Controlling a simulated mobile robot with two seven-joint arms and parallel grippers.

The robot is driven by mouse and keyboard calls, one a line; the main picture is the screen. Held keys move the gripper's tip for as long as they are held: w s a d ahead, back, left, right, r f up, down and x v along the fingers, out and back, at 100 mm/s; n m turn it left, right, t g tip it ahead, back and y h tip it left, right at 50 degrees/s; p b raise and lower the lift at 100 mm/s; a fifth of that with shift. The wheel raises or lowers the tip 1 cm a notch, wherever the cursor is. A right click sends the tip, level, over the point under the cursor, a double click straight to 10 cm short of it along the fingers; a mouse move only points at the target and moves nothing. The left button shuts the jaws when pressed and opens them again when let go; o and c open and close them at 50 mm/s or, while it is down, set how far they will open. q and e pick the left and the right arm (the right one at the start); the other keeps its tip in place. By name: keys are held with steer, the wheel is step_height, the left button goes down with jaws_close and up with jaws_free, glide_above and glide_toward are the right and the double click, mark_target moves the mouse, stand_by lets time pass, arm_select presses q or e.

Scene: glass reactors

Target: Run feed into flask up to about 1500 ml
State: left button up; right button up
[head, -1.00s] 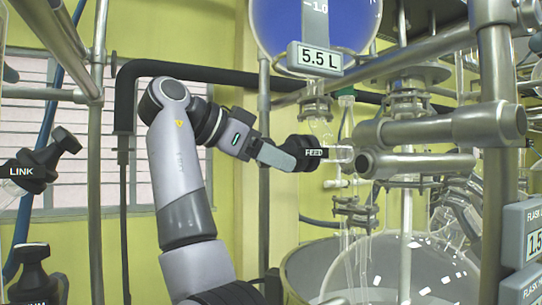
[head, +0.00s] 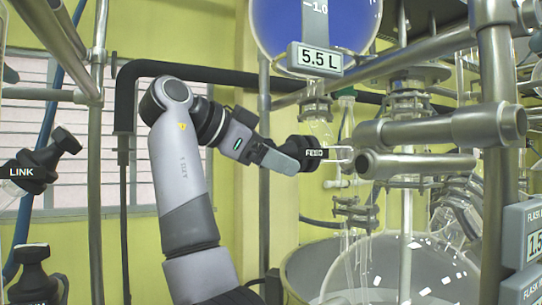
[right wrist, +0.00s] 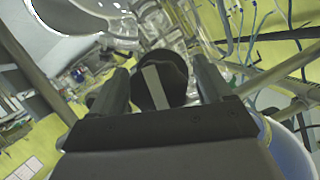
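The black FEED valve knob (head: 308,148) sits on a glass tube below the feed vessel (head: 320,18). That vessel holds blue liquid and its plate reads 5.5 L. My right gripper (head: 292,158) is at the knob's left side. In the right wrist view the fingers stand apart on either side of the knob (right wrist: 160,82), with narrow gaps, so the gripper looks open. The knob's pale stripe is near upright, slightly tilted. The big clear flask (head: 440,262) is at lower right; its level is hard to tell. The cropped flask display (head: 533,240) shows 1.5. My left gripper is out of view.
Steel pipes (head: 440,128) cross right of the knob, close to it. A LINK valve knob (head: 40,165) and another black knob (head: 35,275) are at far left. A metal bath (head: 300,275) surrounds the flask. A black pipe (head: 200,68) runs behind my right arm.

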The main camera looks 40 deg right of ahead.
steer(key=v, duration=0.7)
stand_by(0.4)
stand_by(0.6)
